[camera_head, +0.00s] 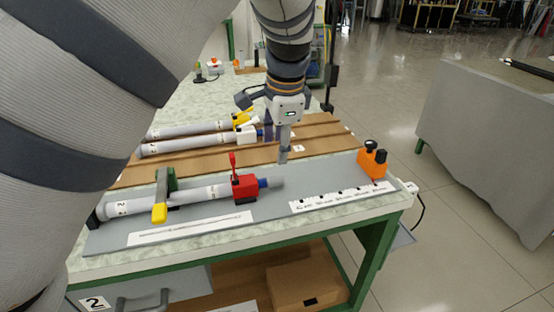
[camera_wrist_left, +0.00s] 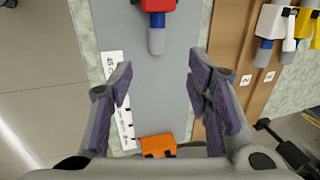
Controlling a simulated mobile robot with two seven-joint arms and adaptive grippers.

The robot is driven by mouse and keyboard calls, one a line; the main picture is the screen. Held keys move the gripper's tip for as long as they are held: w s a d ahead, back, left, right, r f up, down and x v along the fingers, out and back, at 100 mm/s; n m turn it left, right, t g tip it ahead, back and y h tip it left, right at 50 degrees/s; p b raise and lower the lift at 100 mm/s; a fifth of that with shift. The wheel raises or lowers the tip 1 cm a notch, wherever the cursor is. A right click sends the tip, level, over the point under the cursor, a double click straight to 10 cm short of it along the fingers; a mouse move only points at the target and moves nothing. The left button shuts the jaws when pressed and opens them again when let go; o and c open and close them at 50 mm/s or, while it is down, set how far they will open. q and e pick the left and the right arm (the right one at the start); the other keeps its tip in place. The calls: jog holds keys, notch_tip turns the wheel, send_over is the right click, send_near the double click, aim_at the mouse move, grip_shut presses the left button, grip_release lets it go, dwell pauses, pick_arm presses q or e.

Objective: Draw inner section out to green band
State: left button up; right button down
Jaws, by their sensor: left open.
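A light grey tube (camera_head: 200,196) marked 2 lies on a grey board (camera_head: 272,210) on the bench. A red clamp (camera_head: 244,187) with its red lever upright sits at the tube's right end. The inner section (camera_head: 276,183) sticks out to the right, with a blue part beside the clamp and a grey tip. I see no green band. My left gripper (camera_head: 284,155) is above the inner section in the head view. In the left wrist view its purple-padded fingers (camera_wrist_left: 160,72) are spread and empty, with the grey tip (camera_wrist_left: 157,41) ahead, between their lines. My right gripper is out of view.
A green clamp with a yellow handle (camera_head: 160,212) crosses the tube's left part. An orange block (camera_head: 372,162) stands at the board's right end. A marked white strip (camera_head: 342,196) lies before it. Two more tubes (camera_head: 185,147) lie behind on a brown board.

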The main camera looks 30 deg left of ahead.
aim_at(275, 177)
pick_arm(q)
jog(key=b+x, duration=0.1)
jog(key=x, duration=0.9)
jog(key=shift+s+d+f, duration=0.15)
jog(key=shift+s+f, duration=0.05)
jog(key=shift+w+f, duration=0.1)
jog(key=shift+f, duration=0.35)
grip_shut()
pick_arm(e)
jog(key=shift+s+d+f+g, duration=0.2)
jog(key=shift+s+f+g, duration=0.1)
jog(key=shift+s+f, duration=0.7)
